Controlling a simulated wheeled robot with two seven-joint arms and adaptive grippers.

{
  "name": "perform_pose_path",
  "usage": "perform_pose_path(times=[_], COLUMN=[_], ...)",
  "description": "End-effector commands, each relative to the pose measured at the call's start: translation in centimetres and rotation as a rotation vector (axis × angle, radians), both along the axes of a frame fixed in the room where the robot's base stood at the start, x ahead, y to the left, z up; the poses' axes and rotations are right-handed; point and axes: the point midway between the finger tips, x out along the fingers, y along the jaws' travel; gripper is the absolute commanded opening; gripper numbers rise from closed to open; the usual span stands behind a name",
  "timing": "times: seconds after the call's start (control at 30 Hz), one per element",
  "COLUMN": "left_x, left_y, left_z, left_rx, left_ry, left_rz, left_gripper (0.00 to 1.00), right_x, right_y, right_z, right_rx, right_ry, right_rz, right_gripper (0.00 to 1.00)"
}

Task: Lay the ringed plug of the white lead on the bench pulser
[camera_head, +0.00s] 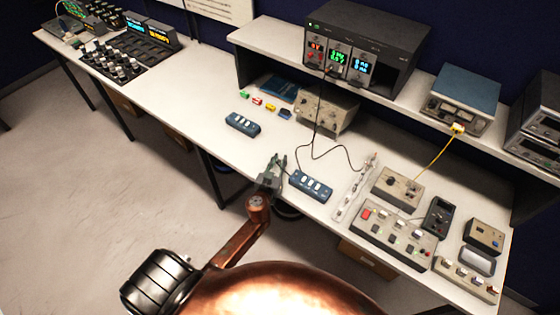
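My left gripper (279,158) is over the bench's front edge, left of a dark blue socket strip (311,186). Its fingertips look apart, with nothing seen between them. My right gripper is not in view. I cannot pick out the white lead or its ringed plug for certain. I also cannot tell which instrument is the bench pulser. Candidates are a grey box with knobs (334,110) under the shelf, a small beige box (397,187) and a wider panel with a red switch (393,234) on the right of the bench.
A black cable (316,120) hangs from the power supply (366,45) on the shelf (412,88). A yellow lead (437,154) runs down to the beige box. Another socket strip (243,124) and small coloured items (257,101) lie left. The bench's left-centre (185,95) is largely clear.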

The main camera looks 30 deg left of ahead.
Motion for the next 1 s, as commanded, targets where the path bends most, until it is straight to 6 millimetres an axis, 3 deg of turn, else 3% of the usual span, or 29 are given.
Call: perform_pose_path(times=[0.37, 0.57, 1.0], left_x=[0.0, 0.0, -9.0], left_y=[0.0, 0.0, -2.3], left_z=[0.1, 1.4, 2.7], left_rx=[0.001, 0.001, -0.002], left_ry=[0.000, 0.000, 0.000], left_rz=[0.000, 0.000, 0.001], left_gripper=[0.27, 0.27, 0.27], right_x=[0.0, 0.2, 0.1], right_y=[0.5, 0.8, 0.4], right_z=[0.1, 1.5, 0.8], right_rx=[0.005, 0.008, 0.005], right_ry=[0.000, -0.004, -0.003], right_rz=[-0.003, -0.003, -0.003], right_gripper=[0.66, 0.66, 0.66])
